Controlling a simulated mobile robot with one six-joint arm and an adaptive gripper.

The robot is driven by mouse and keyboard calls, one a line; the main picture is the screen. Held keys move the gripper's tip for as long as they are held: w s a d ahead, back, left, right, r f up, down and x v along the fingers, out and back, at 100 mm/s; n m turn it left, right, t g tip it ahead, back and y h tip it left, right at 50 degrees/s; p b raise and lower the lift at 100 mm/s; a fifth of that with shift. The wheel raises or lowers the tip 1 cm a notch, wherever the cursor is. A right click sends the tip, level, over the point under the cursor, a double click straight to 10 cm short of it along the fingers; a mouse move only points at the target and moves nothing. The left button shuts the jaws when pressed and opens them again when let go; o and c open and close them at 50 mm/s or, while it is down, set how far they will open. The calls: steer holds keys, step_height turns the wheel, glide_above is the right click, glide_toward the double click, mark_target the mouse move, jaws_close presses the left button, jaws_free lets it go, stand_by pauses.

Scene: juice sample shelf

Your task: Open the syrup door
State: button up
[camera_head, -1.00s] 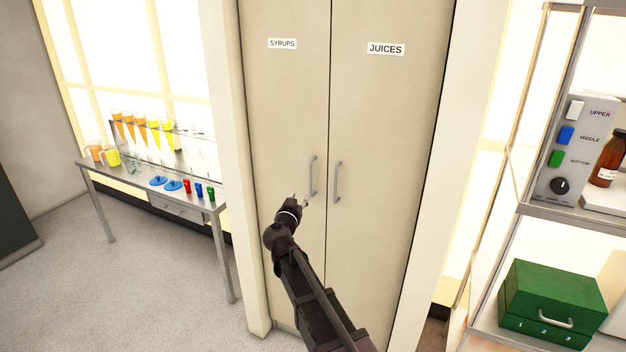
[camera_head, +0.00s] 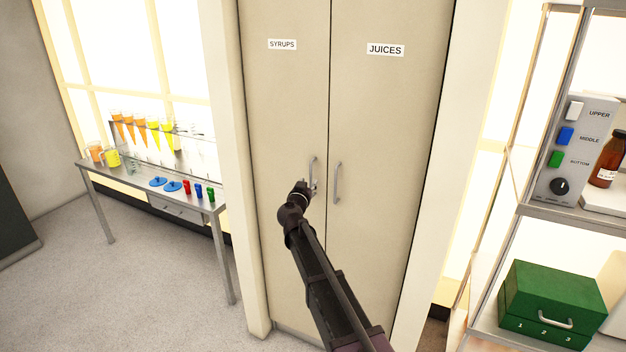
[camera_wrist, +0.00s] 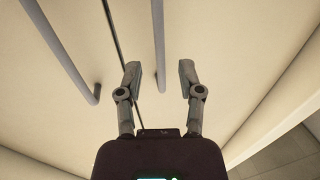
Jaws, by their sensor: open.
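The syrup door (camera_head: 285,110) is the left cupboard door, labelled SYRUPS, and it is shut. Its vertical bar handle (camera_head: 315,175) is near the middle seam. My gripper (camera_head: 309,187) is at the lower part of this handle. In the wrist view the syrup handle (camera_wrist: 159,50) runs down between the two open fingers of my gripper (camera_wrist: 160,78), its lower end near the fingertips. The fingers stand apart on either side, with no visible grip on it. The syrup door surface (camera_wrist: 240,60) fills much of the wrist view.
The juices door (camera_head: 385,130) is shut beside it, with its own handle (camera_head: 337,182) close by; that handle is left in the wrist view (camera_wrist: 65,50). A table (camera_head: 150,185) with cups and funnels stands left. A shelf with a green box (camera_head: 550,300) stands right.

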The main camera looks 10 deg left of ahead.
mark_target(311, 178)
steer(key=shift+w+d, duration=0.15)
steer(key=shift+w, duration=0.75)
steer(key=shift+w+d, duration=0.15)
steer(key=shift+w, duration=0.75)
jaws_close()
steer(key=shift+s+d, duration=0.15)
